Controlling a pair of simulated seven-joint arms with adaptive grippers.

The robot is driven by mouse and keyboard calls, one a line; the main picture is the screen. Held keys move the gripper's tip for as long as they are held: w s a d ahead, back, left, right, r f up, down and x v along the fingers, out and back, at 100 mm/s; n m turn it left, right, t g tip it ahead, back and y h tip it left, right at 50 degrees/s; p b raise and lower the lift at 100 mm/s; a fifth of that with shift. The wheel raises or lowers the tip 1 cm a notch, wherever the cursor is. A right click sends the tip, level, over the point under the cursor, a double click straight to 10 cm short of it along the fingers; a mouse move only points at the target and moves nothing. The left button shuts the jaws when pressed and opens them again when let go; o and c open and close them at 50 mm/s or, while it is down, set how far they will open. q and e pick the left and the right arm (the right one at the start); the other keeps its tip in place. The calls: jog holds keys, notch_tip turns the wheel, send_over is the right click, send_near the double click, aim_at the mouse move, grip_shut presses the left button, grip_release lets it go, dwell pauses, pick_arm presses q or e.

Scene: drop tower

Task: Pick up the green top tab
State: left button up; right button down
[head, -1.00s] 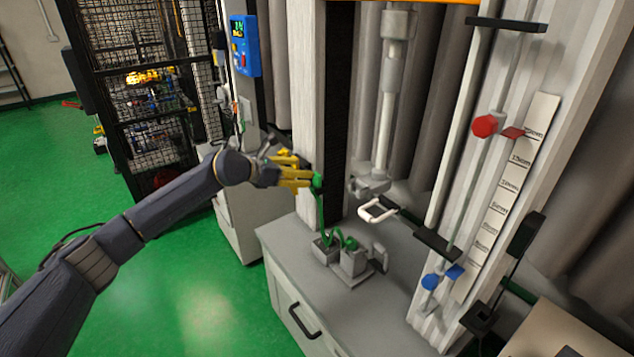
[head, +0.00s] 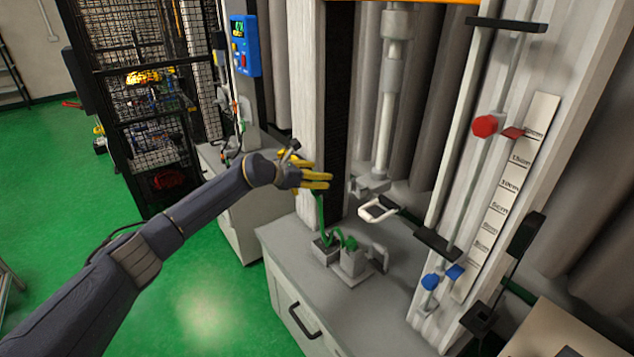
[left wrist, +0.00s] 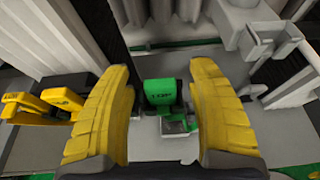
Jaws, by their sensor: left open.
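The green top tab (left wrist: 160,92), with lettering on its face, shows in the left wrist view between my two yellow fingers, with a gap on each side. In the head view my fingers hide the tab, and a green strip (head: 320,211) hangs below them. My left gripper (head: 329,180) is open beside the white column, above the grey bench. It also shows in the left wrist view (left wrist: 160,72). I cannot tell how deep the tab sits between the fingers. My right gripper is in neither view.
A grey fixture (head: 352,262) with green parts stands on the bench (head: 340,296) below. A white loop handle (head: 378,210) hangs right of my fingers. The white column (head: 307,110) rises close behind them. A scale (head: 508,190) with red and blue knobs stands farther right.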

pick_arm(q)
jog(key=c, duration=1.1)
jog(key=shift+r, duration=0.1)
